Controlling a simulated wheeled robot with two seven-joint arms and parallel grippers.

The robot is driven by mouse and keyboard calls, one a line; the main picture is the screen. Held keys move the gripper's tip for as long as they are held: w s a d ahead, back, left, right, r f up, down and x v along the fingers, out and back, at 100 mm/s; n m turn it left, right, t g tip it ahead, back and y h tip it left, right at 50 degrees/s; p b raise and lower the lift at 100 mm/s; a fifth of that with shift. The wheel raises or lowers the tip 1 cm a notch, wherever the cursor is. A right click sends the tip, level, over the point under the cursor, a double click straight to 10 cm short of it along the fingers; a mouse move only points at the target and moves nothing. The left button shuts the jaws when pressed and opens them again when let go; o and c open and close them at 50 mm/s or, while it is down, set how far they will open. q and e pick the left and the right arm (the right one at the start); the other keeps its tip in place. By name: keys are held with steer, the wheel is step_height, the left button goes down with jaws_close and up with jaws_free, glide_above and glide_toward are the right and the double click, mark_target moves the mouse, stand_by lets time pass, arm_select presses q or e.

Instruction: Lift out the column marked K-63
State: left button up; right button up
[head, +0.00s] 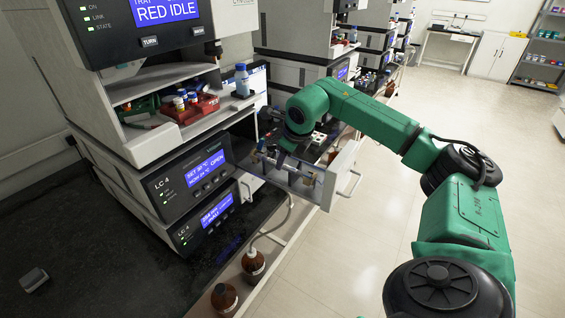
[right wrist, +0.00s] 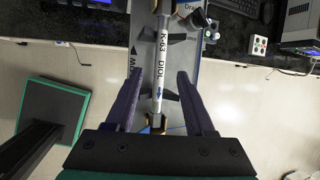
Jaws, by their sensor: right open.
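The column marked K-63 DIOL (right wrist: 160,72) is a slim white-labelled tube with brass-coloured end fittings. In the right wrist view it lies lengthwise over a grey drawer tray (right wrist: 188,75), its label readable. My right gripper (right wrist: 157,76) is open, one dark purple finger on each side of the column's line, with no visible contact. How far it is above the column I cannot tell. In the head view my right gripper (head: 284,157) is over the pulled-out drawer (head: 327,186) of the LC 4 stack and hides part of its contents. My left gripper is not in view.
The LC 4 unit (head: 185,180) reads OPEN beside the drawer. Above it, a shelf holds a red tray (head: 190,108) with vials and a blue-capped bottle (head: 242,80). Brown bottles (head: 252,262) with tubing stand below. Floor to the right is clear.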

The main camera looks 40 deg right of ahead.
steer(key=x, duration=0.3)
steer(key=shift+w+f+p, duration=0.1)
steer(key=shift+f+p, duration=0.05)
steer(key=shift+p, duration=0.15)
jaws_close()
stand_by(1.0)
